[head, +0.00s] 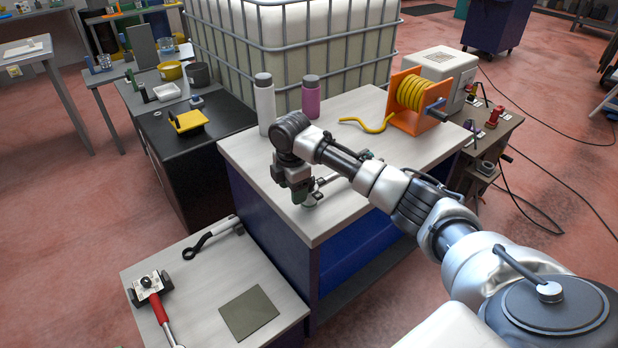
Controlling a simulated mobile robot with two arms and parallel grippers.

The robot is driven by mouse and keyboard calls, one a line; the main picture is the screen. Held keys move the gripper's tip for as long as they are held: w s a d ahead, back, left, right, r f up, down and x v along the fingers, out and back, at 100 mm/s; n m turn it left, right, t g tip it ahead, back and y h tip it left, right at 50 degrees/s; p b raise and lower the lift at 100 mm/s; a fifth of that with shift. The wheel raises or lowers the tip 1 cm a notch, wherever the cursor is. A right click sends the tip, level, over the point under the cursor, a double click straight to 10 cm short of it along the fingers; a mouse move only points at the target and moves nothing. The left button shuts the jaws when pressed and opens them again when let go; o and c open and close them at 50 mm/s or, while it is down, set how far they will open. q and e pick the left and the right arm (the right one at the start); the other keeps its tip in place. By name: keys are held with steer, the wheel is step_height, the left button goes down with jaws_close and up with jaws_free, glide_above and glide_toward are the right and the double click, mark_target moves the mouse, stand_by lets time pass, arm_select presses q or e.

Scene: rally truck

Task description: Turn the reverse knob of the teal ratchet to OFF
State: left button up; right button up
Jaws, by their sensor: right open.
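My right arm reaches in from the right over the wooden-topped blue workbench (262,152). My right gripper (302,199) points down near the bench's front left corner and is open. A tool with a silver shaft (326,180) lies on the bench at the gripper, with a small greenish head partly hidden at the fingertips. It appears to be the teal ratchet, but its colour and reverse knob are too small and covered to make out. I cannot tell whether the fingers touch it. My left gripper is out of view.
A white bottle (265,105), a pink bottle (310,96) and an orange reel with yellow hose (412,98) stand farther back on the bench. A lower table (205,290) at front left holds a black-handled tool (208,240), a red-handled tool (158,307) and a dark mat (249,313).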

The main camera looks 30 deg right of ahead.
steer(key=shift+n, duration=0.7)
steer(key=d+r, duration=0.2)
steer(key=r, duration=0.1)
steer(key=d+r, duration=0.1)
steer(key=r, duration=0.2)
steer(key=w+d+r, duration=0.1)
steer(key=d+r, duration=0.1)
steer(key=r, duration=0.1)
steer(key=shift+d+r, duration=0.3)
step_height(320, 180, down, 10)
steer(key=shift+w+r+p, duration=0.15)
steer(key=shift+r+p, duration=0.1)
steer(key=shift+p, duration=0.1)
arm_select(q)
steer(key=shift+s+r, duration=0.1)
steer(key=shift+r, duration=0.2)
arm_select(e)
steer(key=shift+f, duration=0.35)
steer(key=shift+c, duration=0.2)
